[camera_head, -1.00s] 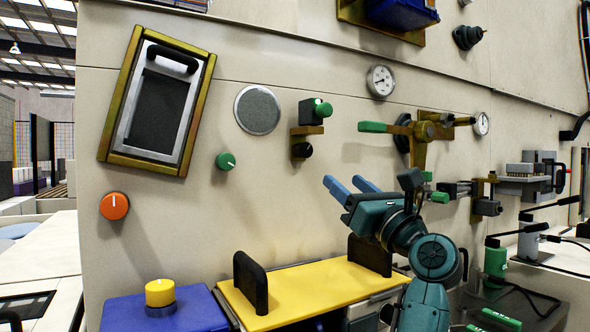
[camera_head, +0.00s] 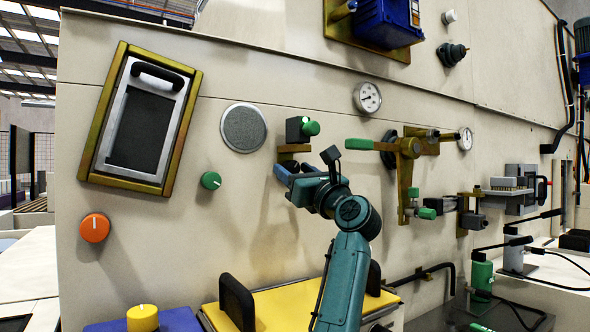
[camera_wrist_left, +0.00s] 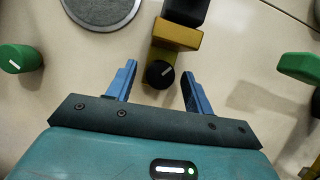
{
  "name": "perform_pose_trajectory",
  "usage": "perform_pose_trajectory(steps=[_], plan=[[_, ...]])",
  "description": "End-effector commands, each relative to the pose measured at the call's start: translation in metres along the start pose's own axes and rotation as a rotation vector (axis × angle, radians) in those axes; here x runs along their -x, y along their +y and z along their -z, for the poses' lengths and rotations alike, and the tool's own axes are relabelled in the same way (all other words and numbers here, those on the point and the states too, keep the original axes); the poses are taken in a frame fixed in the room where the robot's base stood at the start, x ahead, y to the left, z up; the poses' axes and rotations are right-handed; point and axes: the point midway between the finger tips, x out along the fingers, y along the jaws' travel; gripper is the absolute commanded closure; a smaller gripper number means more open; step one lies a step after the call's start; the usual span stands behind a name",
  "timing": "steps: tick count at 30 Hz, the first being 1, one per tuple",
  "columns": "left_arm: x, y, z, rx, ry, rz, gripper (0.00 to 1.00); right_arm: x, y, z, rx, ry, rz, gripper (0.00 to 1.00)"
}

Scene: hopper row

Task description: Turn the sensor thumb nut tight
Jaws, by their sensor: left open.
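The sensor is a dark block (camera_head: 295,130) with a lit green end, mounted on a brass bracket (camera_head: 293,149) on the wall panel. The thumb nut appears to be the small black round knob (camera_wrist_left: 159,74) with a white mark, just under the brass bracket (camera_wrist_left: 175,38) in the left wrist view. My left gripper (camera_wrist_left: 159,82) is open, with one blue finger on each side of the knob and a gap to both. In the head view my left gripper (camera_head: 293,172) is just below the bracket and hides most of the knob. My right gripper is not in view.
A green knob (camera_head: 211,180) and a round grey disc (camera_head: 243,128) are on the panel to the left. A green-handled brass lever (camera_head: 372,144) and a gauge (camera_head: 367,97) are to the right. A yellow-topped drawer (camera_head: 285,306) with black handles is below.

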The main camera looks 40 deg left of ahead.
Motion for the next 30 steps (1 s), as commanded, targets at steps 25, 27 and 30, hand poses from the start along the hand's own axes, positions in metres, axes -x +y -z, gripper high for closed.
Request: perform_pose_trajectory(steps=[25,27,30], plan=[[-0.0046,-0.0003,0.0004,0.0,0.0,0.001,0.87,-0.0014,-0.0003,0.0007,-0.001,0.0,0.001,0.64],[-0.0046,-0.0003,0.0004,0.0,0.0,0.001,0.93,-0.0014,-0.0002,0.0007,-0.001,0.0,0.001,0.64],[-0.0046,-0.0004,0.0002,-0.002,0.0,0.002,0.93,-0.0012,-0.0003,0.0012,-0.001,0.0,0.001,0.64]])
